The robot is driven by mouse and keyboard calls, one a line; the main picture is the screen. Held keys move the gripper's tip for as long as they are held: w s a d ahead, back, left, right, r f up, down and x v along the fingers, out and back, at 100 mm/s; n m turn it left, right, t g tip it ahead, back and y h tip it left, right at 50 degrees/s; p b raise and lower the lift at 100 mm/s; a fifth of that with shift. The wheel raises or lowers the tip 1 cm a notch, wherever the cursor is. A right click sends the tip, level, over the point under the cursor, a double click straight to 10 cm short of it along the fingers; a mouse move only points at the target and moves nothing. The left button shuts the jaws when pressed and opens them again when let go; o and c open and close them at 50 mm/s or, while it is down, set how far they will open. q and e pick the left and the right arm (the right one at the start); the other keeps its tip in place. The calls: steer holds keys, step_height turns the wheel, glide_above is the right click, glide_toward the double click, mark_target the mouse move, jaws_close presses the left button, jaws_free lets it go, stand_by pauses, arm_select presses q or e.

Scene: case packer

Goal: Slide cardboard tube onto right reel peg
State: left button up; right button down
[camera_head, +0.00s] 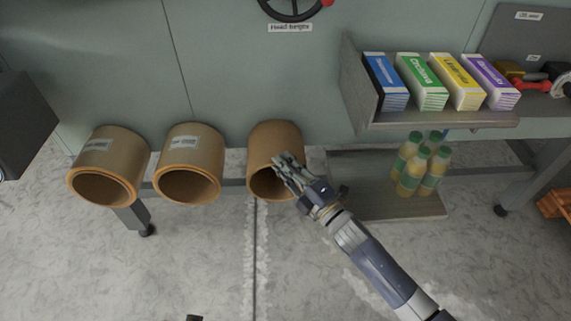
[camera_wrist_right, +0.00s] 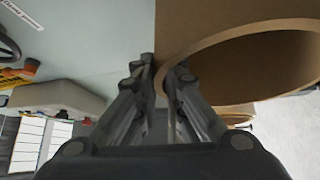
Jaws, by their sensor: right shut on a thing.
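Three brown cardboard tubes stick out from the green machine front with their open ends facing me: a left tube (camera_head: 112,150), a middle tube (camera_head: 195,150) and a right tube (camera_head: 275,138). My right gripper (camera_head: 282,164) is shut on the wall of the right tube at its near rim, on the right side. In the right wrist view the fingers (camera_wrist_right: 162,75) straddle the wall of this tube (camera_wrist_right: 225,25), one outside and one inside. No reel peg shows; whether one is inside the right tube cannot be told. My left gripper is not in view.
A handwheel (camera_head: 295,8) is above the right tube. To the right, a grey shelf (camera_head: 440,122) holds several coloured cartons (camera_head: 420,82). Below it, several bottles (camera_head: 410,165) stand on a lower shelf (camera_head: 375,190). The floor in front is mostly clear.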

steer(key=c, duration=1.6)
jaws_free()
steer(key=shift+f, duration=0.1)
steer(key=shift+s, duration=0.1)
steer(key=v, duration=1.1)
steer(key=shift+s+d, duration=0.3)
steer(key=shift+f, duration=0.1)
